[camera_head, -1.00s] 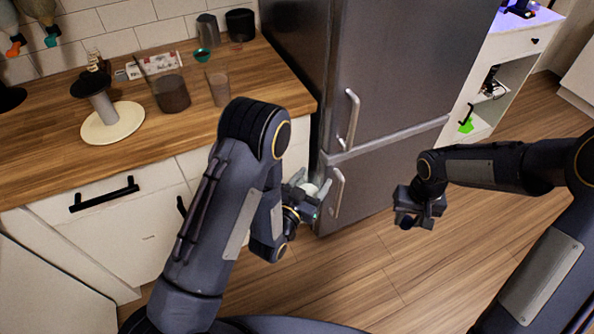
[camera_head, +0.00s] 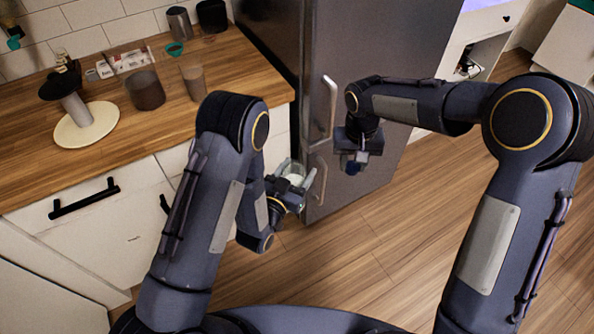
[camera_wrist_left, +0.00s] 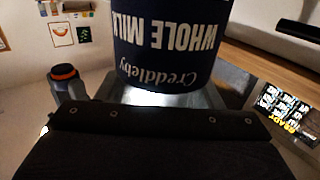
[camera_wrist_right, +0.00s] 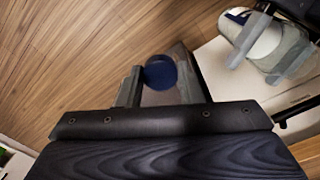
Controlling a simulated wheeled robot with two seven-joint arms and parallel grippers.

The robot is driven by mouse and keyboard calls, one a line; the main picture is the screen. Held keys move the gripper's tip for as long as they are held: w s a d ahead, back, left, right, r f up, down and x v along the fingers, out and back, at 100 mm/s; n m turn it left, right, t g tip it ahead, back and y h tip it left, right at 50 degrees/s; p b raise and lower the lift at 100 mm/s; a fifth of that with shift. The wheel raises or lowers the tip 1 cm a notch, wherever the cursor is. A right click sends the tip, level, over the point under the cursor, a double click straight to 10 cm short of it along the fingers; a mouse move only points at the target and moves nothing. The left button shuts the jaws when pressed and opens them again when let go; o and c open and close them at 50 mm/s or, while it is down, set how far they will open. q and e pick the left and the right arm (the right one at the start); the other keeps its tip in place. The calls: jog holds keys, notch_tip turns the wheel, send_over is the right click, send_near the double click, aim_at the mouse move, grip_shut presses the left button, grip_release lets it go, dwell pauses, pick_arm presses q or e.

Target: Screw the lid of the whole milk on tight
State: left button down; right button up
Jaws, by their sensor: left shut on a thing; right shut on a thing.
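The whole milk (camera_wrist_left: 165,45) shows its dark blue label, upside down, in the left wrist view. My left gripper (camera_head: 297,186) is shut on it in front of the fridge. The milk's white top (camera_head: 295,179) shows between the fingers in the head view. My right gripper (camera_head: 357,157) is shut on the round dark blue lid (camera_wrist_right: 160,72), which also shows below the fingers in the head view (camera_head: 352,168). The lid is apart from the milk, to its right. In the right wrist view the milk (camera_wrist_right: 262,42) is at the upper right, held by my left gripper.
The grey fridge (camera_head: 350,60) stands close behind both grippers, with its handle (camera_head: 329,110) near my right gripper. The wooden counter (camera_head: 200,120) with jars is at the left. The floor (camera_head: 400,240) at the right front is clear.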

notch_tip(320, 180, up, 9)
send_over(293, 169)
jog(key=d, duration=0.1)
jog(key=shift+a+r+n, duration=0.25)
jog(key=shift+a+n, duration=0.15)
jog(key=shift+a, duration=0.05)
jog(key=shift+f, duration=2)
jog(key=shift+f, duration=0.9)
jog(key=shift+f, duration=0.6)
